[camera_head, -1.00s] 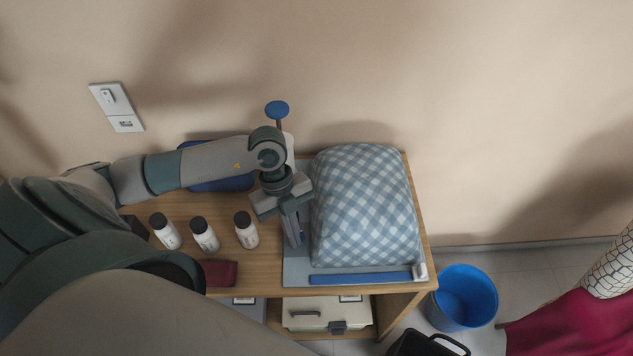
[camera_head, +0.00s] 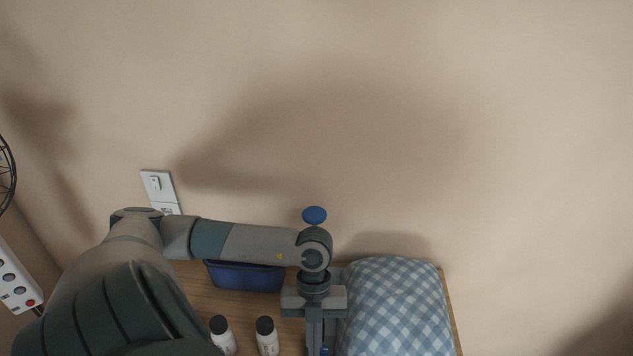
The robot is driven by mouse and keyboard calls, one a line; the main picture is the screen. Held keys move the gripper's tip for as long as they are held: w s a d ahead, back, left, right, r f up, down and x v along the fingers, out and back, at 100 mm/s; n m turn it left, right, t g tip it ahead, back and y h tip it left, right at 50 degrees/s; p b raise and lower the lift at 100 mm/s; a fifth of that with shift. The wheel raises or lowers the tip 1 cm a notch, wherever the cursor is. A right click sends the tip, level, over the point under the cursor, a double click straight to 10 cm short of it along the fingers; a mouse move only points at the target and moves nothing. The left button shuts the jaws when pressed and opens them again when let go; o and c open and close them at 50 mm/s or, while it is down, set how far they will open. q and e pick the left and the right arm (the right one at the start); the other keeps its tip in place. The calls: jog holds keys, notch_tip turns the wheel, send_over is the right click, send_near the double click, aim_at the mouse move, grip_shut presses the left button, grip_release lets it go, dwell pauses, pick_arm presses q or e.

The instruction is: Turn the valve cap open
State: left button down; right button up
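A round blue knob (camera_head: 314,215) on a thin stem stands behind my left wrist; it may be the valve cap, but I cannot tell for sure. My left arm reaches in from the left, and my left gripper (camera_head: 315,338) points down beside the blue-and-white checked bundle (camera_head: 398,310). The knob is behind and above the gripper, apart from its fingers. The fingertips run to the bottom edge of the picture, and whether they are open or shut is unclear. My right gripper is not in view.
A wooden table (camera_head: 190,275) stands against the beige wall. A dark blue bin (camera_head: 245,277) sits behind my forearm. Two white bottles with black caps (camera_head: 267,338) stand left of the gripper. A wall switch plate (camera_head: 157,186) is at left, a power strip (camera_head: 18,280) at the far left.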

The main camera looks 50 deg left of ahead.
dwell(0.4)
pick_arm(q)
jog(key=shift+s+a, duration=0.5)
jog(key=shift+s, duration=0.15)
jog(key=p+v, duration=0.9)
jog(key=v, duration=0.8)
jog(key=shift+w, duration=0.15)
jog(key=shift+a+r, duration=0.1)
dwell(0.3)
